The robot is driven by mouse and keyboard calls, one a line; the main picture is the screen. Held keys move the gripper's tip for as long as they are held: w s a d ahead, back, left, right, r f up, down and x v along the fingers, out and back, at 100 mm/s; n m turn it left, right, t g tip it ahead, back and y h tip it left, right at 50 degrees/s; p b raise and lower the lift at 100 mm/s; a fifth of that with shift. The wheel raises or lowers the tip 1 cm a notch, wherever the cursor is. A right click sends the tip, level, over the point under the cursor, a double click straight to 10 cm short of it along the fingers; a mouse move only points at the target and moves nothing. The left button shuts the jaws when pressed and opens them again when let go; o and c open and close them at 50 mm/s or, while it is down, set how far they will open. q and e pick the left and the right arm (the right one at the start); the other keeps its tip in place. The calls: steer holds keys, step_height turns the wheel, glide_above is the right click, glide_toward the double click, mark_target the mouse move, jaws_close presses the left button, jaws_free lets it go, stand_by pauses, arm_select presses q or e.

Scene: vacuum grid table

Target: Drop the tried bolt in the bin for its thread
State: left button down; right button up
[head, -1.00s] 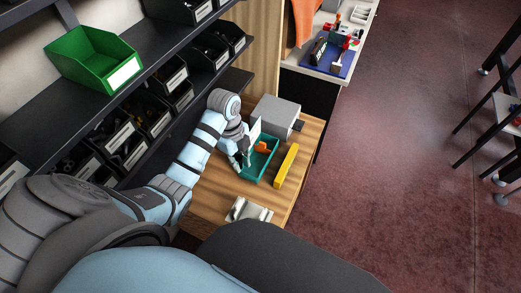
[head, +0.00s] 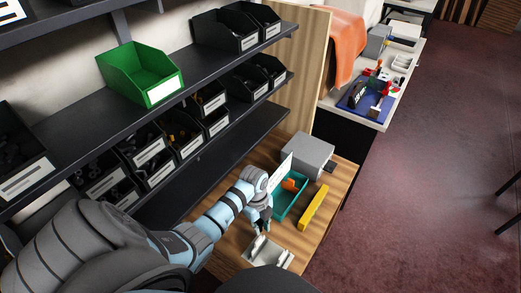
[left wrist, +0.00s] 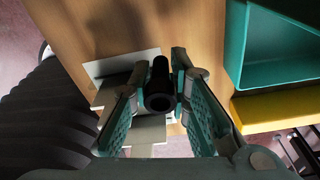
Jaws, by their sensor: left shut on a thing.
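My left gripper (head: 261,226) is over the wooden table, just left of the teal tray. In the left wrist view the gripper (left wrist: 161,95) is shut on a dark bolt (left wrist: 159,103), whose round end faces the camera. The bolt is too small to make out in the head view. Several dark bins with white labels stand on the shelves, such as one on the lower shelf (head: 147,148) and one on the upper shelf (head: 238,36). The label writing is too small to read. My right gripper is not in view.
On the table are a teal tray (head: 279,211) with an orange thing in it, a yellow bar (head: 313,208), a grey box (head: 308,155) and a pale metal fixture (head: 267,254) below my gripper. An empty green bin (head: 141,74) stands on the upper shelf.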

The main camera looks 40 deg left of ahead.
arm_select(q)
step_height(320, 180, down, 2)
steer(key=shift+f, duration=0.1)
steer(key=c, duration=1.5)
jaws_free()
